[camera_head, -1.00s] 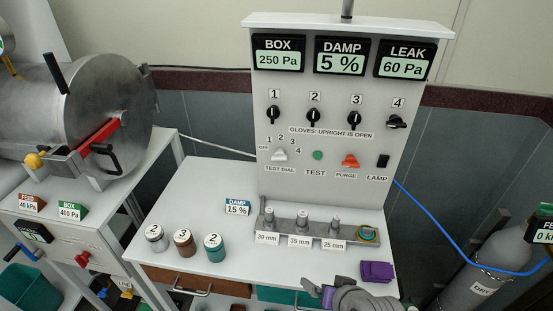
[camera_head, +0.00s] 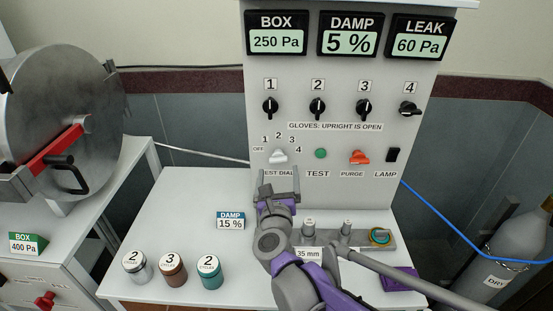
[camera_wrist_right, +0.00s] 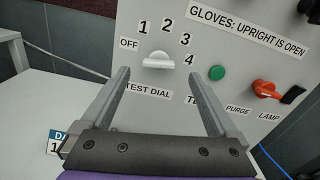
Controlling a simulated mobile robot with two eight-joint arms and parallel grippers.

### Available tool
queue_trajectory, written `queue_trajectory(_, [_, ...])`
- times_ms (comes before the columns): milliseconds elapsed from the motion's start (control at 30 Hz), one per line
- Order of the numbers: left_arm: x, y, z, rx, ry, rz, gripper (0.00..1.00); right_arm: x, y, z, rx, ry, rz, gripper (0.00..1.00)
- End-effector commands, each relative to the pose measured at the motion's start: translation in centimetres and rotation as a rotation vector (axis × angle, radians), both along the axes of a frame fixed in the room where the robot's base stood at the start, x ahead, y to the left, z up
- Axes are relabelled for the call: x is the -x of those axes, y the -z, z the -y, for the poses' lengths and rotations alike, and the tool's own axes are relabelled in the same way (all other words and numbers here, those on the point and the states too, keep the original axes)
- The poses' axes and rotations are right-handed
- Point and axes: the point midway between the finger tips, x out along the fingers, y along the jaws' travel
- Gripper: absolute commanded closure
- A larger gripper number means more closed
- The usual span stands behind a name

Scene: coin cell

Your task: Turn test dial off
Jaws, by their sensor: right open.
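The test dial (camera_head: 278,156) is a small white knob on the upright grey panel, with marks OFF, 1, 2, 3 and 4 around it. It also shows in the right wrist view (camera_wrist_right: 158,60), where its grip bar lies roughly sideways; I cannot tell for sure which mark it points at. My right gripper (camera_head: 280,177) is open and empty, just below and in front of the dial. In the right wrist view its two fingers (camera_wrist_right: 163,73) stand apart on either side of the dial, not visibly touching it. My left gripper is out of view.
A green TEST button (camera_head: 320,153), an orange PURGE knob (camera_head: 359,157) and a black LAMP switch (camera_head: 392,154) sit right of the dial. Glove knobs are above. Several labelled items and a DAMP sign (camera_head: 231,220) stand on the white table, whose left part is mostly clear.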

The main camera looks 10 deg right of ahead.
Motion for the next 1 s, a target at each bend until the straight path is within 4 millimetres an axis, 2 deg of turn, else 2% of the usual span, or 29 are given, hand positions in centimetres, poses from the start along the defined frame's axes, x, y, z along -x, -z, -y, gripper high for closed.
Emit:
queue_trajectory(100, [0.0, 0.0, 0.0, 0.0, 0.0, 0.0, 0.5, -2.4, 0.0, 0.8, 0.002, 0.002, 0.0, 0.05])
queue_trajectory(333, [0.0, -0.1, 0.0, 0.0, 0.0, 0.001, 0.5, -5.9, -0.1, 1.7, 0.004, 0.0, 0.0, 0.05])
queue_trajectory(500, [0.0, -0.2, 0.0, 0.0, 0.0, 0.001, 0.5, -7.0, -0.1, 2.0, 0.003, -0.001, 0.0, 0.05])
queue_trajectory(767, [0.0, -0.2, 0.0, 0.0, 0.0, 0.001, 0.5, -7.1, 0.0, 2.0, 0.004, -0.002, 0.0, 0.05])
queue_trajectory(800, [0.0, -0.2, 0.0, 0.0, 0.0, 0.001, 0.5, -7.1, 0.0, 2.0, 0.004, -0.002, 0.0, 0.07])
queue_trajectory(1000, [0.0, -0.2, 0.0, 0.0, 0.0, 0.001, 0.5, -7.1, 0.0, 2.0, 0.004, -0.002, 0.0, 0.43])
